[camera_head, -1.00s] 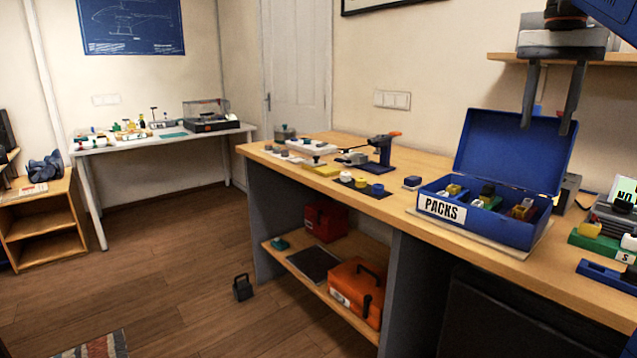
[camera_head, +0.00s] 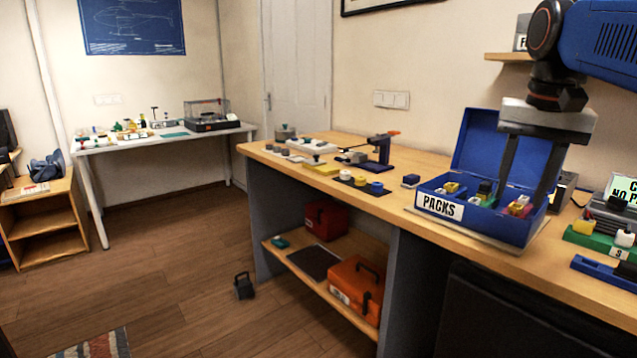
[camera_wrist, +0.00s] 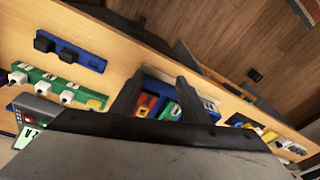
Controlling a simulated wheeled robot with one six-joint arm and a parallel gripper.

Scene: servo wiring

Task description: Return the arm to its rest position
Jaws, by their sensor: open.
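My gripper (camera_head: 527,178) is open, with its two dark fingers pointing down over the right part of the blue PACKS box (camera_head: 497,226). In the head view the fingertips overlap the box's right compartment, and I cannot tell how deep they reach. Small coloured packs, one of them red and yellow (camera_head: 519,206), lie in the box's compartments. My blue upper arm shows at the top right of the head view.
The box's raised blue lid (camera_head: 480,150) stands behind my gripper. A green block (camera_head: 598,240) and a blue rail (camera_head: 603,270) lie to its right. A wall shelf (camera_head: 507,57) hangs behind the arm.

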